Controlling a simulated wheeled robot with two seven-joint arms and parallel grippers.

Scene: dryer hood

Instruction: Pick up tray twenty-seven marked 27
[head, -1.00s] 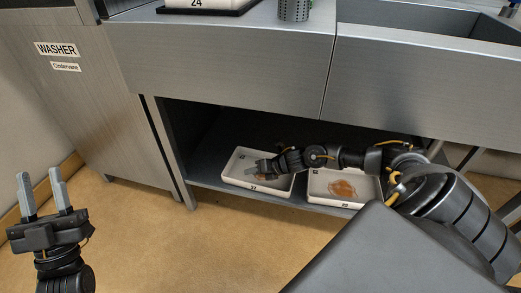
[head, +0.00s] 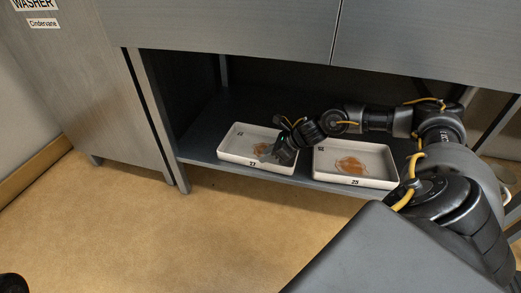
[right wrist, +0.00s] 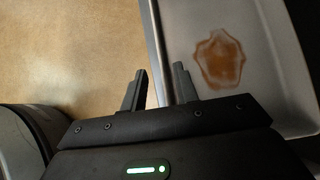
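Tray twenty-seven (head: 228,157) is a shallow white tray with a small front label that reads like 27. It stands on the low shelf, the left of two trays, with a brownish stain inside. My right gripper (head: 280,157) is at its front right part, pointing down. In the right wrist view the gripper (right wrist: 159,78) has its fingers apart, and the wall of the tray (right wrist: 262,40) runs between them. Whether either finger touches the wall is unclear. Only a dark bit of my left arm shows at the lower left corner; its fingers are out of view.
A second white tray (head: 376,181), labelled like 25, with a similar stain, stands close on the right. The steel counter (head: 240,30) overhangs the shelf (head: 200,157). A washer cabinet (head: 90,90) is at the left. The tan floor (head: 200,235) in front is clear.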

